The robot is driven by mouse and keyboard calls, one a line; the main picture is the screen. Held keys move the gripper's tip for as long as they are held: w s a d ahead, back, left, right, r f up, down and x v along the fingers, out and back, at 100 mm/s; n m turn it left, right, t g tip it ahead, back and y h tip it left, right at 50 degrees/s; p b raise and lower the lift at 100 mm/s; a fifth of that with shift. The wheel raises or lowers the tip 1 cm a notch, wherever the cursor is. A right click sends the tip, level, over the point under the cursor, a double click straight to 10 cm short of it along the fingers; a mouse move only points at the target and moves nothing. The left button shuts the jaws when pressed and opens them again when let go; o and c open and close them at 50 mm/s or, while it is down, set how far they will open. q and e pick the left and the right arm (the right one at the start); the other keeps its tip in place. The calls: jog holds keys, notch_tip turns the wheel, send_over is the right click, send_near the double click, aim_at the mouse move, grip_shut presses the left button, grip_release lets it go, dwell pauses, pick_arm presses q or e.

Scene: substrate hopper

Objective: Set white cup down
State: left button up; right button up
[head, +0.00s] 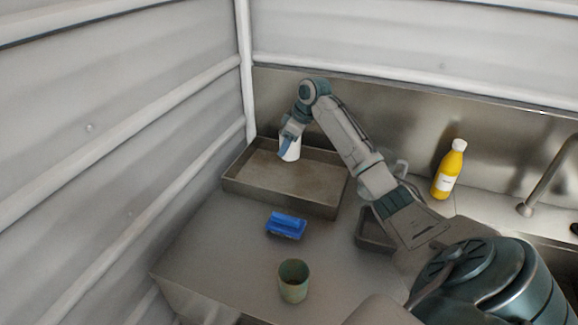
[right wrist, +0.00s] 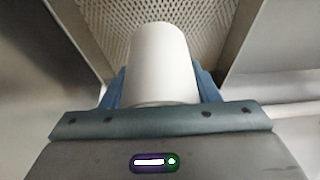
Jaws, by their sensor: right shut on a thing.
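The white cup (head: 290,150) is in my right gripper (head: 287,147), at the back of the brown-floored metal tray (head: 230,189). In the right wrist view the white cup (right wrist: 160,62) sits between the two blue fingers of my right gripper (right wrist: 160,85), which is shut on it. The tray's perforated floor (right wrist: 105,25) shows behind the cup in that view. I cannot tell whether the cup's base touches the tray floor. My left gripper is not in view.
A blue sponge-like block (head: 286,225) and a green cup (head: 293,281) stand on the counter in front of the tray. A small dark container (head: 372,236) is partly under my right arm. A yellow bottle (head: 449,170) and a tap (head: 545,180) are at right. Walls close in behind and left.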

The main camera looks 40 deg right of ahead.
aim_at(289, 155)
jog(key=f, duration=0.2)
jog(key=f+p, duration=0.1)
jog(key=f, duration=0.1)
jog(key=shift+s+a+f, duration=0.1)
jog(key=shift+s+a, duration=0.1)
jog(key=shift+s, duration=0.15)
jog(key=shift+w+d+f, duration=0.1)
jog(key=shift+f, duration=0.55)
notch_tip(289, 155, down, 3)
jog(key=shift+f+p, duration=0.1)
jog(key=shift+p, duration=0.55)
jog(key=shift+f, duration=0.1)
jog(key=o, duration=1)
pick_arm(q)
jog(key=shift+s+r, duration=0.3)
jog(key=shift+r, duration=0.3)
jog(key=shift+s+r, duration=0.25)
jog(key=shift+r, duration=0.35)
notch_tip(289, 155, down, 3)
jog(key=b, duration=0.2)
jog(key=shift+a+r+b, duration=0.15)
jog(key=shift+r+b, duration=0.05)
jog(key=shift+b, duration=0.1)
pick_arm(e)
jog(key=v, duration=1.2)
